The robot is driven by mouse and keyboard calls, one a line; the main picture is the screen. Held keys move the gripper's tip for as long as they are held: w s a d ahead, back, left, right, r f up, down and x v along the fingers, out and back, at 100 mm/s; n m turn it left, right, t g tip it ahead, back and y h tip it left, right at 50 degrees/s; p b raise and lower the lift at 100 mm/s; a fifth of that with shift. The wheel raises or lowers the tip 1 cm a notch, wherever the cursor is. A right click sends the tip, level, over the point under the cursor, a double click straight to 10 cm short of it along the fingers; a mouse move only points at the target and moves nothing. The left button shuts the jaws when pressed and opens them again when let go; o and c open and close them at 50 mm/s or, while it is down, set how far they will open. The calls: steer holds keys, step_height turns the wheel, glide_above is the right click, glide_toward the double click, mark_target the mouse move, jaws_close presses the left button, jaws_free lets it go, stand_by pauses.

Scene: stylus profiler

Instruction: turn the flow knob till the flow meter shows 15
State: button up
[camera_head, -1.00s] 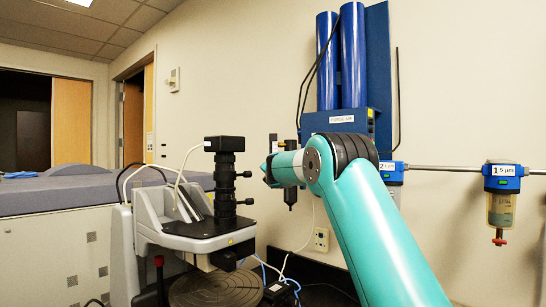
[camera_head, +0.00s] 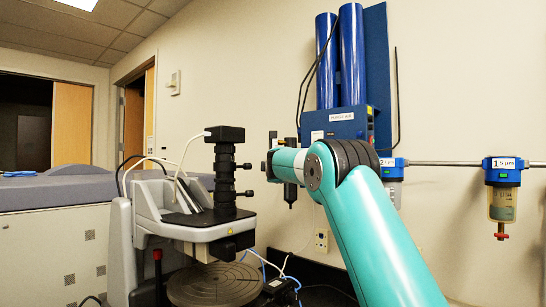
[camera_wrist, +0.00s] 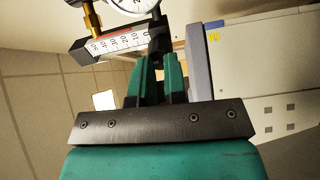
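In the wrist view the flow meter (camera_wrist: 118,43) is a dark block with a white, numbered scale, lying nearly sideways in the picture. Its indicator is too small to read. A dark part that looks like the flow knob (camera_wrist: 158,42) is at its right end. My gripper (camera_wrist: 162,62) has its two green fingers close together, with a narrow gap, their tips at this dark part. I cannot tell whether they touch or grip it.
A round white gauge (camera_wrist: 135,4) and a brass fitting (camera_wrist: 92,20) are beside the flow meter. A blue wall unit (camera_head: 346,125) stands above my arm, and a filter bowl (camera_head: 502,202) hangs from the pipe at right. A profiler (camera_head: 205,222) stands at left.

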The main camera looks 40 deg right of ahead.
steer(key=m, duration=0.4)
steer(key=shift+b, duration=0.4)
steer(key=m+b, duration=0.2)
steer(key=m, duration=0.5)
jaws_close()
stand_by(0.7)
